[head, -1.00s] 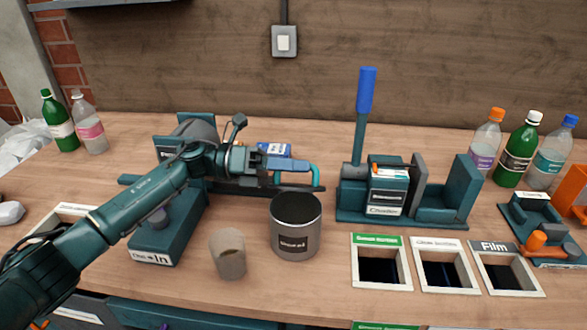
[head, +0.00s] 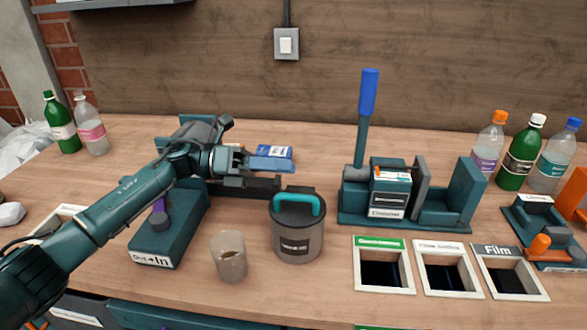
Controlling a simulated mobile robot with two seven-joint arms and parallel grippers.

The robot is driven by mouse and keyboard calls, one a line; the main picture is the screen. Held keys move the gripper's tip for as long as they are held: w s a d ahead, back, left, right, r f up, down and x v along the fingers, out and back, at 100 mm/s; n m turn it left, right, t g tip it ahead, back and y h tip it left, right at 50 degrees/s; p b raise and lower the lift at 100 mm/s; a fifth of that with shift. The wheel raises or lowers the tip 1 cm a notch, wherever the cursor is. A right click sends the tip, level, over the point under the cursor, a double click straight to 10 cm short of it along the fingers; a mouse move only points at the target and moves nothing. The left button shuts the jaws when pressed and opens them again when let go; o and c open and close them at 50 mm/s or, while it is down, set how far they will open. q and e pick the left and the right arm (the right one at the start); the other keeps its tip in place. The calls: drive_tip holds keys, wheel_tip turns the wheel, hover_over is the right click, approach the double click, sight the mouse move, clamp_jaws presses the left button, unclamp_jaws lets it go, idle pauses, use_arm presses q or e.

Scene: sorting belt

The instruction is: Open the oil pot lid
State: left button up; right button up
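The oil pot (head: 297,246) is a grey cylinder with a dark label. It stands upright on the bench near the middle. Its dark lid (head: 318,192) with a teal loop handle (head: 299,204) sits on top of the pot. My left gripper (head: 278,174) is just behind and to the left of the pot, above the handle and apart from it. Its fingers look spread and empty, with a blue-grey finger above and a darker part below. My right gripper is not in view.
A beaker (head: 229,257) stands left of the pot. A teal machine (head: 160,235) is under my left arm. A teal press with a blue lever (head: 369,92) stands to the right, with several framed bin openings (head: 384,290) in front. Bottles stand at both sides.

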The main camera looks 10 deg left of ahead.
use_arm(q)
drive_tip(key=a+b, duration=0.1)
drive_tip(key=a, duration=0.9)
drive_tip(key=shift+b, duration=0.35)
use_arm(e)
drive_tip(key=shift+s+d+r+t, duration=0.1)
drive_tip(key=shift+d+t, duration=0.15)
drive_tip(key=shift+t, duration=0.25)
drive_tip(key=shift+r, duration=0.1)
